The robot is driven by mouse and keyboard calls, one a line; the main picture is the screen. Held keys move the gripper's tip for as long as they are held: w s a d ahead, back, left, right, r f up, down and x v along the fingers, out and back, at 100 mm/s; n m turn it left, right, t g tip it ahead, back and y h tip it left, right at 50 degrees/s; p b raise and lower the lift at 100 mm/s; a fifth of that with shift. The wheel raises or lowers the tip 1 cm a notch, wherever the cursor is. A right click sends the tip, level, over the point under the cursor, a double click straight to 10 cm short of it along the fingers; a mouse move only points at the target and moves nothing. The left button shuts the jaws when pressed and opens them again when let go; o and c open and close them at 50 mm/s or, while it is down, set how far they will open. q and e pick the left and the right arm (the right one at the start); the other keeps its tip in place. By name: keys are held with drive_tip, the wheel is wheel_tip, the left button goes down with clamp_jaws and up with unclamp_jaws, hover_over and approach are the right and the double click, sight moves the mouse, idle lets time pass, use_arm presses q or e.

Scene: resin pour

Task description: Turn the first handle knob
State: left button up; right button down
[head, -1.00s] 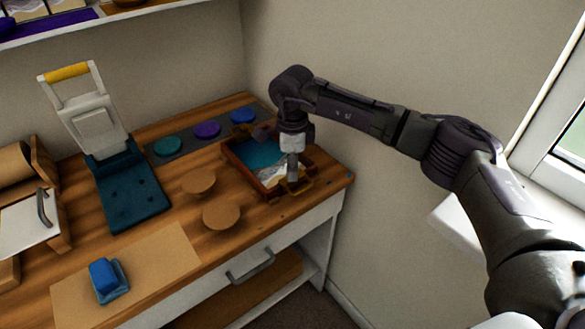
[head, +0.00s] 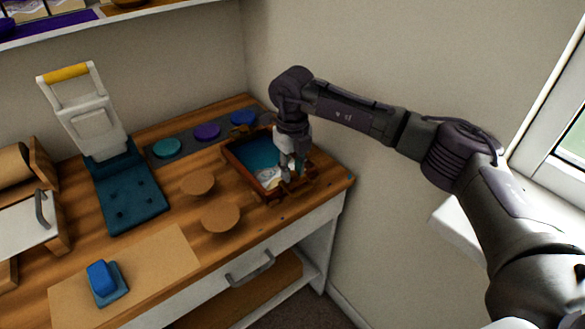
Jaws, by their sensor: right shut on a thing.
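A wooden tray (head: 236,160) with teal and whitish contents sits at the right end of the worktop. A small brownish handle knob (head: 301,185) shows at its front right edge, partly hidden by my right gripper. My right gripper (head: 291,176) points down over this edge and is shut on the handle knob; its fingertips are small and dark here, so the exact contact is hard to see. My left gripper is not in view.
Three coloured discs, teal (head: 167,148), purple (head: 207,131) and blue (head: 243,117), lie behind the tray. Two round wooden discs (head: 220,217) lie left of it. A teal press (head: 132,195) and a blue block (head: 102,277) stand further left. The wall is close on the right.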

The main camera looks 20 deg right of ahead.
sight(293, 173)
drive_tip(key=m, duration=0.3)
drive_tip(key=shift+r+m, duration=0.1)
drive_tip(key=shift+m, duration=0.3)
drive_tip(key=m, duration=0.3)
drive_tip(key=m+p, duration=0.1)
drive_tip(key=m, duration=0.3)
drive_tip(key=shift+m+p, duration=0.3)
drive_tip(key=shift+m, duration=1.6)
drive_tip(key=c, duration=0.9)
unclamp_jaws()
wheel_tip(293, 173, up, 12)
drive_tip(key=shift+f, duration=0.1)
